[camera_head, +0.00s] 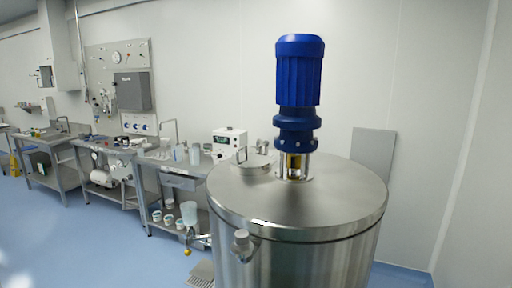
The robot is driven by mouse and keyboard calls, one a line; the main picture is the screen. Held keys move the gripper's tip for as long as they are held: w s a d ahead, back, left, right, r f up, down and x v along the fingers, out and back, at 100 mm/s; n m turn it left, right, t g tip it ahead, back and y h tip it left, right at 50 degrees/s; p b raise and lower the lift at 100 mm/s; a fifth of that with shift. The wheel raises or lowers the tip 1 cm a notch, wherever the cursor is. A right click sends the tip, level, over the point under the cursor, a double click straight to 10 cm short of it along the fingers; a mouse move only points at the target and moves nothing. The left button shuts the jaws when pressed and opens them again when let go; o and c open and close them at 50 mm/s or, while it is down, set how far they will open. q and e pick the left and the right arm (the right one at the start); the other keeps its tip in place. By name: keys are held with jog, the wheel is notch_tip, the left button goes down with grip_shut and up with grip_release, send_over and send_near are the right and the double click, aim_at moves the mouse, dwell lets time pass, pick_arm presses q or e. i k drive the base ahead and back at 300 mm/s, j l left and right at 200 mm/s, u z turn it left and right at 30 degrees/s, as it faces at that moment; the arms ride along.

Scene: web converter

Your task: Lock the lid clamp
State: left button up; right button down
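A large stainless steel tank (305,262) stands in front of me, right of centre. Its round flat lid (335,200) lies on top, flush around the rim as far as I can see. A pale cylindrical fitting (241,240) sits at the lid's front left edge and may be the lid clamp. I cannot tell whether it is locked. A small round hatch (255,161) with metal fittings is at the lid's back left. Neither of my grippers is in view.
A blue motor (299,80) rises from the lid. A pipe fitting with a yellow end (188,252) is left of the tank. Steel benches (175,181) with equipment line the left wall. A grey panel (373,150) leans behind the tank. Blue floor (80,245) at left is clear.

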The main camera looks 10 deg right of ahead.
aim_at(267, 142)
jog(key=i+l+u, duration=0.15)
jog(key=l+u, duration=0.2)
jog(key=l, duration=1)
jog(key=l+u, duration=0.4)
jog(key=l, duration=0.95)
jog(key=k, duration=0.05)
